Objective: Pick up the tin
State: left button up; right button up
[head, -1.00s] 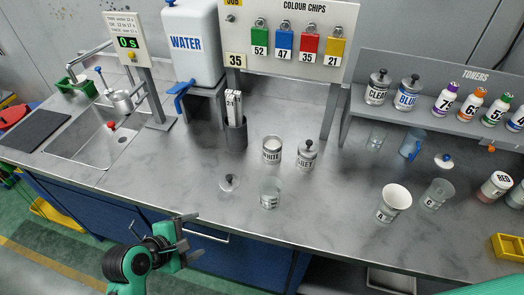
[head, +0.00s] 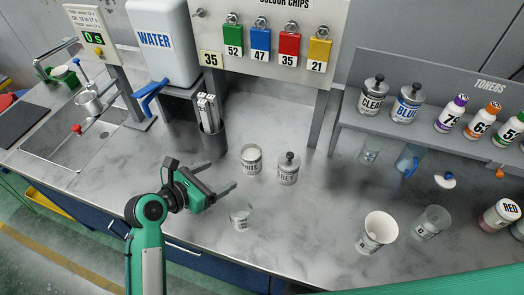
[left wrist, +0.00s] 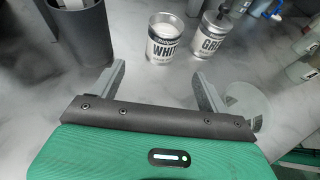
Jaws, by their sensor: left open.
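The white tin (head: 251,160), an open can labelled WHITE, stands upright on the grey worktop. The grey tin (head: 288,169), with a knobbed lid, stands close at its right. Both also show in the left wrist view, the white tin (left wrist: 164,40) ahead of the fingers and the grey tin (left wrist: 209,38) to its right. My left gripper (head: 219,177) is open and empty, left of the white tin and apart from it. In the left wrist view the fingers (left wrist: 158,74) are spread with bare worktop between them. My right gripper is not in view.
A clear cup (head: 240,217) stands just in front of my left gripper. A dark holder with sticks (head: 213,140) stands behind it. The worktop behind the tins is clear.

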aim_at(244, 163)
pick_arm(q)
jog(key=shift+w+d+f, duration=0.1)
jog(key=shift+w+d, duration=0.2)
jog(key=x, duration=0.4)
jog(key=shift+w+d, duration=0.15)
jog(key=shift+d, duration=0.05)
jog(key=x, duration=0.2)
jog(key=shift+w+d+f+p, duration=0.15)
jog(key=shift+f+p, duration=0.05)
jog(key=shift+p, duration=0.1)
jog(key=shift+w+d+f, duration=0.15)
jog(key=shift+w+d, duration=0.1)
jog(key=shift+d, duration=0.05)
jog(key=shift+w+d+f, duration=0.1)
jog(key=shift+w+d, duration=0.15)
jog(key=shift+d, duration=0.05)
jog(key=p+x, duration=0.1)
jog(key=x, duration=0.3)
jog(key=shift+d, duration=0.2)
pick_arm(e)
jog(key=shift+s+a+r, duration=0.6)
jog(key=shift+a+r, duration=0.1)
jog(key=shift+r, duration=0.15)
